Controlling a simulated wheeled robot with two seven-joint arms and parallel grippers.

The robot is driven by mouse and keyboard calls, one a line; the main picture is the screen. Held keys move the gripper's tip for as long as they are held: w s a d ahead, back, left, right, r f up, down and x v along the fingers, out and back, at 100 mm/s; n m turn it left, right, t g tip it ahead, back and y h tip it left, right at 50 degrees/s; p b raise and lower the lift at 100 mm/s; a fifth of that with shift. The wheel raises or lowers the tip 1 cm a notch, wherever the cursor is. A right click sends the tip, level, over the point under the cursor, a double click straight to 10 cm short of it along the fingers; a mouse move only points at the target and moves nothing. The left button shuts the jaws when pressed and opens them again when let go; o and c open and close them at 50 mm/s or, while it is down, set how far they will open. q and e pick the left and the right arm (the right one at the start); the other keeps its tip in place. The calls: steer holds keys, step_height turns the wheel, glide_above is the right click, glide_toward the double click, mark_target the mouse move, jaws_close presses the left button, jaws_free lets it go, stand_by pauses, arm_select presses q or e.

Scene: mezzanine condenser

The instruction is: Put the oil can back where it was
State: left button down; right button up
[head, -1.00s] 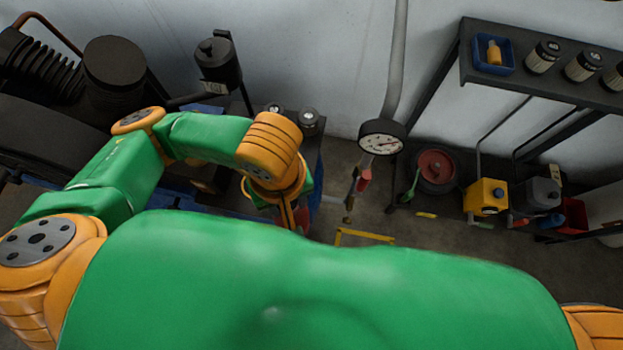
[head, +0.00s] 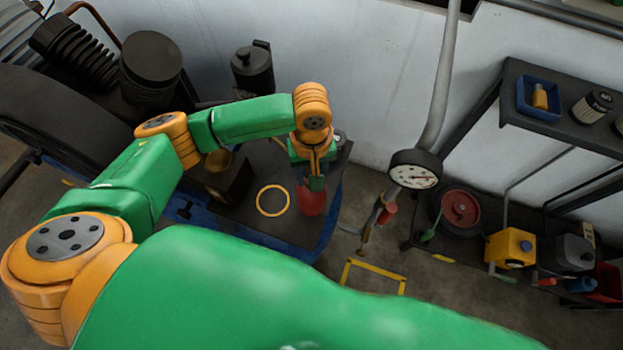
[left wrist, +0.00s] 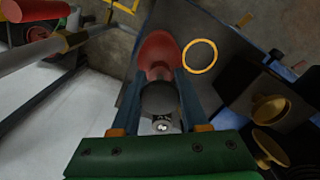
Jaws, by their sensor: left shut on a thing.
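The oil can, a red round-bodied can (head: 312,203), is at the right end of a dark platform, to the right of a yellow ring marking (head: 272,201). My left gripper (head: 316,182) is above it and shut on it. In the left wrist view the red can (left wrist: 159,50) with a dark top is between the two fingers (left wrist: 160,92), and the yellow ring (left wrist: 200,56) lies beside it, apart from it. I cannot tell whether the can touches the platform. My right gripper is not in view.
A dark block with a brass-coloured top (head: 225,178) stands left of the ring. A black canister (head: 252,70) is behind. A gauge on a pipe (head: 414,170) hangs to the right. Beyond it is a shelf (head: 570,95) with a blue tray (head: 538,98). The platform inside the ring is bare.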

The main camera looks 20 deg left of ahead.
arm_select(q)
steer(key=shift+w+f, duration=0.15)
steer(key=shift+f, duration=0.8)
steer(key=shift+w+f, duration=0.15)
steer(key=shift+f, duration=0.9)
steer(key=shift+c, duration=2.1)
jaws_free()
steer(key=shift+s, duration=0.1)
step_height(320, 180, up, 12)
steer(key=shift+r+p, duration=0.2)
steer(key=shift+p, duration=0.25)
